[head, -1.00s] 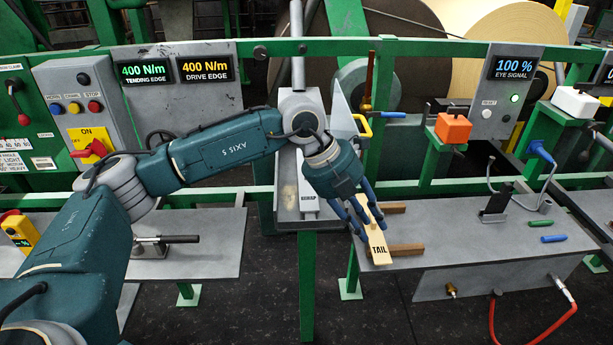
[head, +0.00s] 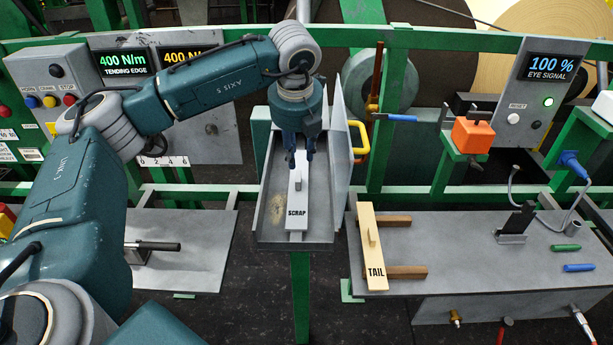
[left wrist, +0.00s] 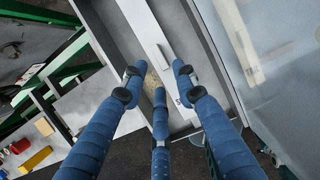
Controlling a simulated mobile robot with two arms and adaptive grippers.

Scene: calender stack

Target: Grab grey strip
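The grey strip, marked SCRAP (head: 296,218), lies lengthwise in a grey metal tray (head: 322,236) and has a small upright peg on top. It also shows in the left wrist view (left wrist: 146,28). My left gripper (head: 299,155) points down over the far part of this strip, behind the peg. In the left wrist view its blue fingers (left wrist: 157,82) are spread apart with nothing between them. The fingers look above the strip; whether any touches it I cannot tell. My right gripper is in neither view.
A tan strip marked TAIL (head: 375,272) lies across two brown wooden bars on the right table (head: 470,262). A tall clear panel (head: 342,125) with a yellow handle (head: 361,141) stands along the tray's right side. A green rail (head: 440,39) runs behind.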

